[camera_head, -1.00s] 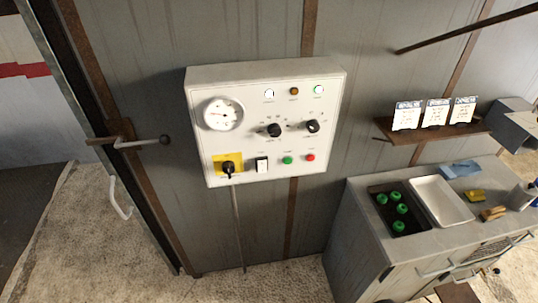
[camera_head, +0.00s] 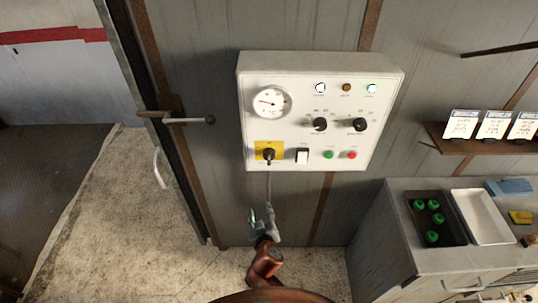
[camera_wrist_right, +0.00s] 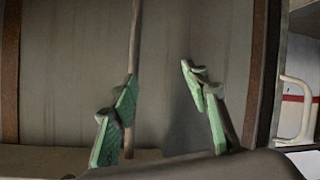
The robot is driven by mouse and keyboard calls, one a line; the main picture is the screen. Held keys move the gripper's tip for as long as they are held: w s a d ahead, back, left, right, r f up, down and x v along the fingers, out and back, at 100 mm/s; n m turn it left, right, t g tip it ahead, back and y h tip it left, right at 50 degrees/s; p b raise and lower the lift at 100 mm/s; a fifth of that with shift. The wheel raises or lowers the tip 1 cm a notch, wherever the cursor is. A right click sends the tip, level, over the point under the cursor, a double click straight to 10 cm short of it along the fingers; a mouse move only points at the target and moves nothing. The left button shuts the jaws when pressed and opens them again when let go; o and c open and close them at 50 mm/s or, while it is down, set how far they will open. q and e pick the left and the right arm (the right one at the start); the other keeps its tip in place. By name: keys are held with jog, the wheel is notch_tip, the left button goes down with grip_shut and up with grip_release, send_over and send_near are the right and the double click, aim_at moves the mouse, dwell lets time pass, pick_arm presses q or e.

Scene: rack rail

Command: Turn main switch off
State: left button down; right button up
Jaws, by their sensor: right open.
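The main switch (camera_head: 268,154) is a black rotary knob on a yellow plate at the lower left of the white control panel (camera_head: 390,75). Its handle points roughly downward. My right gripper (camera_head: 262,218) is below the panel, in front of the conduit, apart from the switch. Its green-padded fingers are spread and empty, and they show in the right wrist view (camera_wrist_right: 160,105) against the grey wall. The switch is not in the wrist view. My left gripper is not seen.
The panel also has a gauge (camera_head: 270,102), two black knobs, a white rocker switch (camera_head: 302,156), and green and red buttons. A lever (camera_head: 190,120) sticks out at the left. A grey cabinet (camera_head: 380,230) with a tray of green items stands at the right.

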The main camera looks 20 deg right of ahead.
notch_tip(320, 180, up, 18)
jog(key=s+m+t+h, duration=0.1)
jog(key=s+m+t, duration=0.1)
jog(key=m+t, duration=0.1)
jog(key=m+t+h+p, duration=0.1)
jog(key=m+t+h, duration=0.1)
jog(key=m, duration=0.1)
send_near(269, 157)
jog(key=w, duration=0.2)
jog(key=x, duration=0.2)
jog(key=p+x, duration=0.1)
jog(key=x, duration=0.3)
jog(key=shift+w+d+r, duration=0.2)
jog(key=shift+d+r, duration=0.1)
jog(key=shift+r, duration=0.05)
jog(key=shift+w+d+f+p, duration=0.1)
jog(key=shift+w+d+p, duration=0.15)
jog(key=shift+w, duration=0.4)
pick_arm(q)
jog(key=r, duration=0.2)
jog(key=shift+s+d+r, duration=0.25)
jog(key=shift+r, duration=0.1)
pick_arm(e)
jog(key=shift+a, duration=0.1)
jog(key=shift+c, duration=0.5)
